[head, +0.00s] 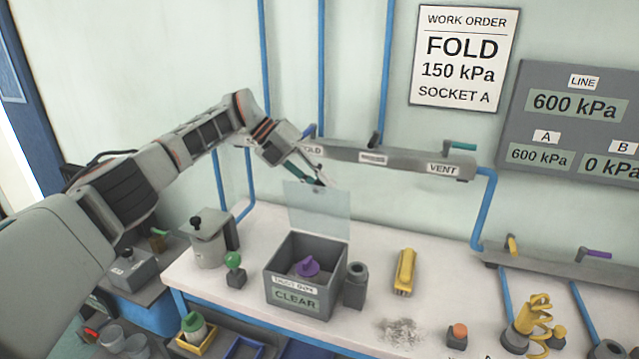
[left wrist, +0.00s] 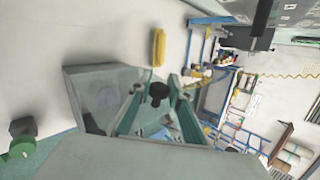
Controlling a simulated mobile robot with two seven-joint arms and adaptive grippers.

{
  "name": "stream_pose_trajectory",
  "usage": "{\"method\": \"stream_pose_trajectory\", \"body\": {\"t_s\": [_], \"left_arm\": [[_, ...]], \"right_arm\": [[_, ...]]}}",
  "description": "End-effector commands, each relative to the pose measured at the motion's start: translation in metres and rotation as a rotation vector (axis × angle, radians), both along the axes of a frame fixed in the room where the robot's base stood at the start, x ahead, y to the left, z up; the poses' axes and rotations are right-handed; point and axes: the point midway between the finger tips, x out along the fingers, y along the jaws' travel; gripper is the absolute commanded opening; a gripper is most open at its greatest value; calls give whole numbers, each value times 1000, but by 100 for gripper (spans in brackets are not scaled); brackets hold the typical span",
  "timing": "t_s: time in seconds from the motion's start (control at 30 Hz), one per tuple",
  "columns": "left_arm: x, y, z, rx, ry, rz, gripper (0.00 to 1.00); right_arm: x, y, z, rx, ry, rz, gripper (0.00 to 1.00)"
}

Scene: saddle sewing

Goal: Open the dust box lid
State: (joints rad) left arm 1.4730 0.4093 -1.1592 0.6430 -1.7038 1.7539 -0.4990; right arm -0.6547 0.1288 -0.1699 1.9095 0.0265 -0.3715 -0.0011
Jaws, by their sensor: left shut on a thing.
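The dust box (head: 283,290) is a grey open-topped box with a CLEAR label on the bench. A purple piece (head: 307,267) lies inside it. Its see-through lid (head: 318,212) stands about upright at the back edge, so the box is open. My left gripper (head: 318,178) is at the lid's top edge. In the left wrist view, a black knob (left wrist: 158,92) sits between the fingers of the left gripper (left wrist: 160,105), which is shut on it. The clear lid (left wrist: 110,95) also shows there. The right gripper is not in view.
A grey canister (head: 209,242) and a green-knobbed piece (head: 234,268) stand left of the box. A dark cylinder (head: 355,286) stands close on its right, then a yellow block (head: 405,272) and grey dust (head: 400,331). A labelled pipe rail (head: 400,162) runs along the wall behind.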

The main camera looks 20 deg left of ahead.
Motion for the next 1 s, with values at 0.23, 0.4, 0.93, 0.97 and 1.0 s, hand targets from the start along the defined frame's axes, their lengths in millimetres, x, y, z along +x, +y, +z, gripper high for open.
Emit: {"method": "stream_pose_trajectory", "body": {"t_s": [0.23,0.4,0.93,0.97,1.0], "left_arm": [[0,0,0,0,-1,0,37],[0,0,0,0,-1,-1,37],[-5,53,52,1,-3,3,37],[-6,57,56,0,-1,3,37],[-6,62,61,1,-2,2,37]], "right_arm": [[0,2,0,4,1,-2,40],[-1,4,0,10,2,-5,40],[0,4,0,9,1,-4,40],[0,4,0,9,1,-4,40],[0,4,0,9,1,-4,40]]}}
